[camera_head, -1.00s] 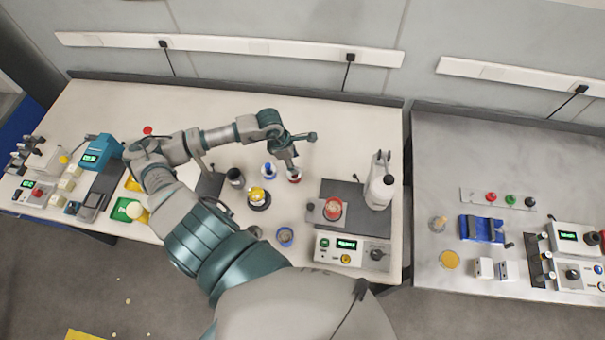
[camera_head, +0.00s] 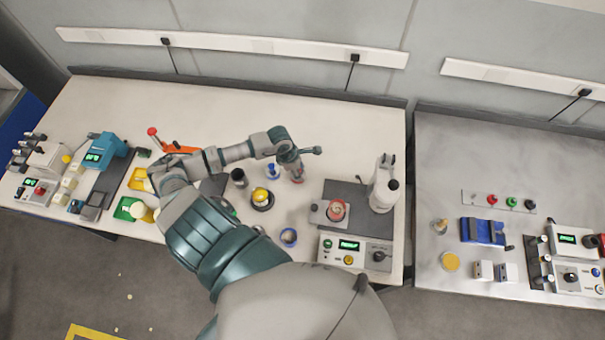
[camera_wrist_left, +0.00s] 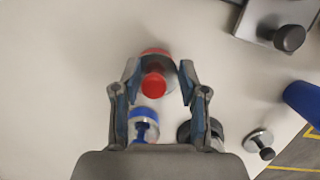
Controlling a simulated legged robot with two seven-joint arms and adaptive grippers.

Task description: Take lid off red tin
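The red tin (camera_wrist_left: 156,53) with a red knob on its lid (camera_wrist_left: 154,84) stands upright between the fingertips of my left gripper (camera_wrist_left: 159,72) in the left wrist view. The fingers are open on both sides of the lid, with gaps to it. In the head view my left gripper (camera_head: 291,163) points down over the red tin (camera_head: 297,179), hiding most of it. The height between fingertips and knob is hard to tell. My right gripper is not in view.
A blue-lidded tin (camera_head: 272,172) stands just left of the red tin; it also shows in the left wrist view (camera_wrist_left: 143,125). A yellow-topped item in a dark ring (camera_head: 262,198) and a dark-lidded pot (camera_head: 238,178) are close by. A device (camera_head: 383,190) stands to the right.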

